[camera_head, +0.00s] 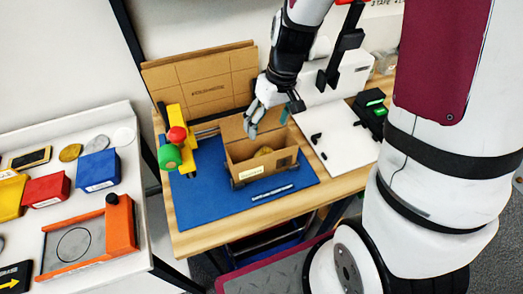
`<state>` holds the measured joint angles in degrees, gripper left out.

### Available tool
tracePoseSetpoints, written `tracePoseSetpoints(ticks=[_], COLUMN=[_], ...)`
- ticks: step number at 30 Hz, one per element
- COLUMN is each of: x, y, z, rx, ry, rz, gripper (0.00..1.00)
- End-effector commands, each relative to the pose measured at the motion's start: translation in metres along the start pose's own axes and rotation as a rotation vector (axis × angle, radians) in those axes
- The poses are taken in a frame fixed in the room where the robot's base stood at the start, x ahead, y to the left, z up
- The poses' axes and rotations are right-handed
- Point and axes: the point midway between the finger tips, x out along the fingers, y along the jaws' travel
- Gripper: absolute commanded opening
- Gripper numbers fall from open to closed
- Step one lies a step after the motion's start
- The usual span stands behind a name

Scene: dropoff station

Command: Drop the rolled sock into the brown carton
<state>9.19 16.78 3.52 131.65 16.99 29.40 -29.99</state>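The brown carton (282,165) stands open on a blue mat, with a pale label on its front wall and a flap raised at its back. A small yellowish-brown rounded thing (263,151) shows inside it, low in the middle; it may be the rolled sock, but it is too small to be sure. My gripper (252,129) hangs over the back left part of the carton, pointing down, above the rounded thing and apart from it. No object shows between its fingers, and their spread is too small to judge.
The blue mat (212,207) lies on a wooden table. A yellow stand with a red knob (177,134) and green roller is left of the carton. A flat cardboard panel (205,85) stands behind. A white board (340,143) lies right. A side table holds coloured boxes (98,169).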

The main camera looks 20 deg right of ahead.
Motion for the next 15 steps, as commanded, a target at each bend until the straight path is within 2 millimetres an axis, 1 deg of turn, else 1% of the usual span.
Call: tracePoseSetpoints(ticks=[6, 9, 11, 14, 15], x=[0.0, -0.004, -0.009, -0.024, -0.032], y=[0.0, 0.0, 0.0, 0.0, 0.0], z=[0.0, -0.001, -0.001, -0.001, -0.001], rx=[0.0, -0.001, -0.001, -0.001, 0.0], ry=[0.0, 0.002, 0.003, 0.004, 0.006], rz=[0.0, 0.001, 0.001, 0.002, 0.003], gripper=[0.74, 0.74, 0.74, 0.74, 0.74])
